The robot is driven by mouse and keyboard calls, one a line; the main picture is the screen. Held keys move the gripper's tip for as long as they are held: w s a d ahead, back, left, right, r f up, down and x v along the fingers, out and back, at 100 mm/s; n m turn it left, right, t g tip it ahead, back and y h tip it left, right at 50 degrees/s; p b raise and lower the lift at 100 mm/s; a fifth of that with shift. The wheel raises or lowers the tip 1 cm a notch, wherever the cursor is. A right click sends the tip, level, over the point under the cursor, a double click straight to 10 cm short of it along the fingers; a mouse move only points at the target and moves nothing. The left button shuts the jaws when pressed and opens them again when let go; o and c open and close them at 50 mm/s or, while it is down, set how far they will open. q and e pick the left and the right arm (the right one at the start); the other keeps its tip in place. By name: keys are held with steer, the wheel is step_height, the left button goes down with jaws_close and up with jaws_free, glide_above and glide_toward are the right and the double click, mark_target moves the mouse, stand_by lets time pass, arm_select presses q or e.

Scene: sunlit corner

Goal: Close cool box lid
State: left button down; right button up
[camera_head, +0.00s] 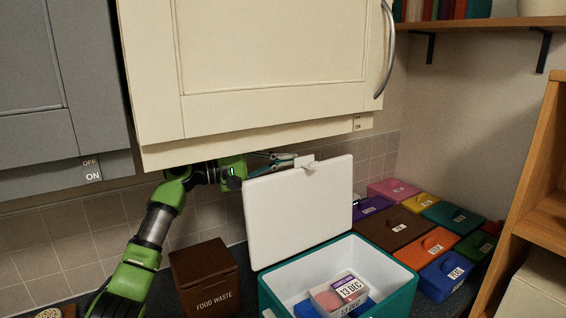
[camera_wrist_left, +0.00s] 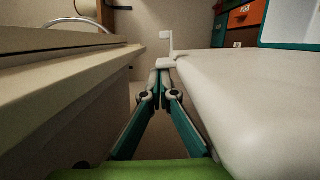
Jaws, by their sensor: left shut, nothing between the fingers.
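The cool box (camera_head: 338,286) is teal with a white inside and stands on the counter in the head view. Its white lid (camera_head: 299,212) is raised, standing nearly upright at the box's back left. My left gripper (camera_head: 290,160) is behind the lid's top edge, under the cream cupboard, its tips partly hidden by the lid. In the left wrist view the gripper (camera_wrist_left: 165,78) is shut and empty, with the lid (camera_wrist_left: 260,100) close on its right. I cannot tell whether they touch. A labelled tub (camera_head: 338,292) and a blue item lie inside the box. My right gripper is out of view.
The cream wall cupboard (camera_head: 260,70) hangs just above my left gripper. A brown food waste bin (camera_head: 205,278) stands left of the box. Several coloured lidded boxes, including an orange one (camera_head: 426,248), fill the counter to the right. A wooden shelf unit (camera_head: 540,180) stands at far right.

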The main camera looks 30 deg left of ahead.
arm_select(q)
steer(key=v, duration=1.2)
steer(key=shift+a, duration=0.1)
